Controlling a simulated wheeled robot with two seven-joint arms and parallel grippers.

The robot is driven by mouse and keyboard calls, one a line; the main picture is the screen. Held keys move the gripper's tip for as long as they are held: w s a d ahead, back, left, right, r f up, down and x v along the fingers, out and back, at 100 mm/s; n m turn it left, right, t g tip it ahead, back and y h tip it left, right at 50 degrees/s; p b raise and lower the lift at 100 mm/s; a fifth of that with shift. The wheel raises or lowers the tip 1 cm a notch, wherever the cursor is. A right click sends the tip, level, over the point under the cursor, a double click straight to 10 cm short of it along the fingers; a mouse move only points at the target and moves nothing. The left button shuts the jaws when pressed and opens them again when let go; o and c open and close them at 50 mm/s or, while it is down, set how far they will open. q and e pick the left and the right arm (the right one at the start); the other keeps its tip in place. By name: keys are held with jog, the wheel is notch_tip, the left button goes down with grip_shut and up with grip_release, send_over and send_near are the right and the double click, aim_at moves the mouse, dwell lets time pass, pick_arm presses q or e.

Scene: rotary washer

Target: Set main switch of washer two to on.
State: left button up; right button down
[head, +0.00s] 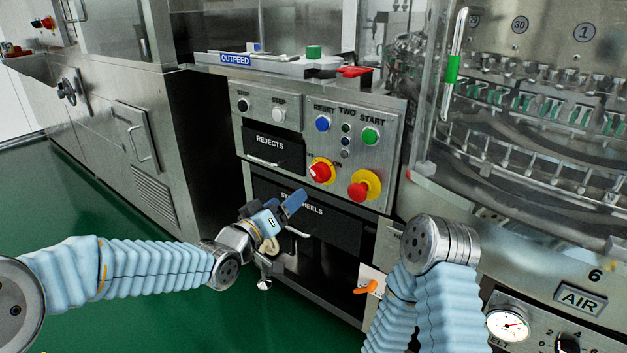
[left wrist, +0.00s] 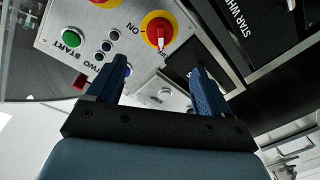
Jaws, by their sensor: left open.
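Washer two's main switch (head: 321,172) is a red rotary knob on a round yellow plate, on the steel control panel (head: 380,160). It also shows at the top of the left wrist view (left wrist: 159,31). There its white-tipped pointer is turned down in the picture, not toward the ON label (left wrist: 133,28) on its left. My left gripper (head: 275,207) is open and empty, below and left of the switch in the head view. Its blue fingers (left wrist: 158,72) show apart from the switch, with no contact visible. My right gripper is not in view; only that arm shows.
A red mushroom button on a yellow plate (head: 364,187) sits right of the switch. Green START (head: 370,135) and blue RESET (head: 322,123) buttons are above. The REJECTS drawer handle (head: 263,161) and STAR WHEELS drawer handle (head: 297,232) protrude. Green floor (head: 110,215) is open at left.

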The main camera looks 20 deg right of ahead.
aim_at(316, 175)
pick_arm(q)
jog(key=p+x, duration=0.2)
jog(key=x, duration=1.1)
jog(key=shift+w+d, duration=0.15)
jog(key=shift+d, duration=0.1)
